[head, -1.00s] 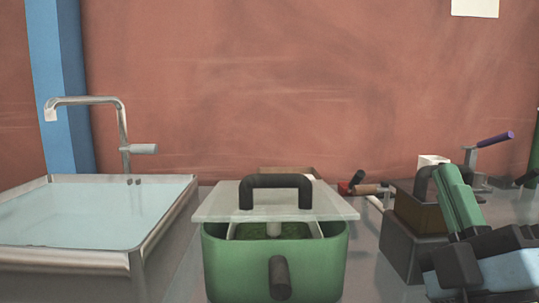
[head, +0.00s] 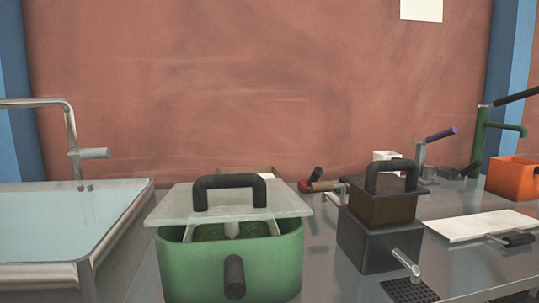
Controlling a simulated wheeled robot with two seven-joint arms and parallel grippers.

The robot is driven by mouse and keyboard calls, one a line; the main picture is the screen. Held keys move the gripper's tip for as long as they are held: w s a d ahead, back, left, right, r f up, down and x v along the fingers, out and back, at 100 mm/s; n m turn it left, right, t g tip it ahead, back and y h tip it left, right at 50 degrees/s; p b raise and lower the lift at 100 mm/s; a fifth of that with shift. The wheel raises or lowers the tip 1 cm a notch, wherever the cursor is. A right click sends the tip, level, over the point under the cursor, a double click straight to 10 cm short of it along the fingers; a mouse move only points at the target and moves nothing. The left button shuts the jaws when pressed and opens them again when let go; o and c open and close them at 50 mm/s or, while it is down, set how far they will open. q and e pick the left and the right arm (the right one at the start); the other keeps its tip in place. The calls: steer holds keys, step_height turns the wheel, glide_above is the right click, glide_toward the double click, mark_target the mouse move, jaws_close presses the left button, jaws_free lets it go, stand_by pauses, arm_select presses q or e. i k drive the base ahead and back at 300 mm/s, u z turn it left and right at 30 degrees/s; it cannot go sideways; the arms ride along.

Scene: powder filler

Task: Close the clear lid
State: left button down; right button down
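The clear lid (head: 177,204) is a flat see-through plate with a black arched handle (head: 230,191) on top. It sits over the green container (head: 200,268), raised and slightly tilted, with a gap between it and the container's rim. Green contents and a pale stem show inside through the gap. The container has a black knob (head: 234,277) on its front. Neither of my grippers is in the head view.
A sink with a metal faucet (head: 72,130) is at the left. To the right stand a dark box with a black handle (head: 391,174), a small tap (head: 407,268) over a drip grid, a white board (head: 482,225) and an orange box (head: 513,178). Bare counter lies between.

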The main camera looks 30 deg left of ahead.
mark_target(184, 197)
steer(key=z, duration=0.15)
steer(key=k, duration=0.95)
steer(key=u, duration=0.8)
steer(key=i, duration=0.5)
steer(key=u, duration=0.05)
